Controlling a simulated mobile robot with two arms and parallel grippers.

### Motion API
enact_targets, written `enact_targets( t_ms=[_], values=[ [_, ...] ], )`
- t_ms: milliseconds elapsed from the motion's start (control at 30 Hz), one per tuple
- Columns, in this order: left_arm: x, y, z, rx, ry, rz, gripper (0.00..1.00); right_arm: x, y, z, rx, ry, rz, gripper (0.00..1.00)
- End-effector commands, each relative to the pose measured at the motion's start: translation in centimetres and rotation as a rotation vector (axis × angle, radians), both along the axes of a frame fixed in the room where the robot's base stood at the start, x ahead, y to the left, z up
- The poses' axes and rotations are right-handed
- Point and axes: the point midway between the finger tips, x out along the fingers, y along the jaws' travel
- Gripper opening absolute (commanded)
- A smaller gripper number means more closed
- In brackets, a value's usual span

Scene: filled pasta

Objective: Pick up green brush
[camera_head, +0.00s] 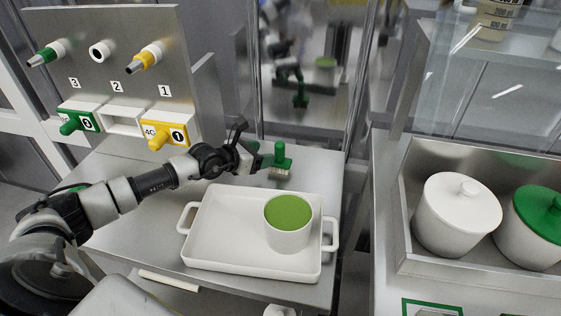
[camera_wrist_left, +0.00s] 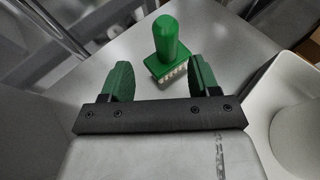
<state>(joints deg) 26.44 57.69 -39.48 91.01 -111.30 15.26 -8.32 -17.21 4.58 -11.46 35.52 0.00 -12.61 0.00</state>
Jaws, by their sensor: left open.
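The green brush (camera_head: 280,160) has an upright green handle, a green block and pale bristles below. In the head view it stands behind the white tray, beside my left gripper (camera_head: 257,160). In the left wrist view the brush (camera_wrist_left: 167,50) is just beyond the fingertips of my left gripper (camera_wrist_left: 158,80). The two green fingers are spread apart and nothing is between them. My right gripper is not in view.
The white tray (camera_head: 207,249) with handles holds a white pot (camera_head: 289,236) with green contents, close in front of the brush. A glass panel with reflections stands behind. A dispenser panel (camera_head: 120,30) is at the left.

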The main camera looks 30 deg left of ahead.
Motion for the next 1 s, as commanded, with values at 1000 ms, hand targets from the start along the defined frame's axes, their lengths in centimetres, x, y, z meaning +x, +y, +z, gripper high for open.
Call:
enact_targets(
  t_ms=[1000],
  values=[
    [5.2,-3.1,-2.0,0.0,0.0,-0.001,0.3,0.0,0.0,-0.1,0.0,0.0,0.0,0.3]
  ],
)
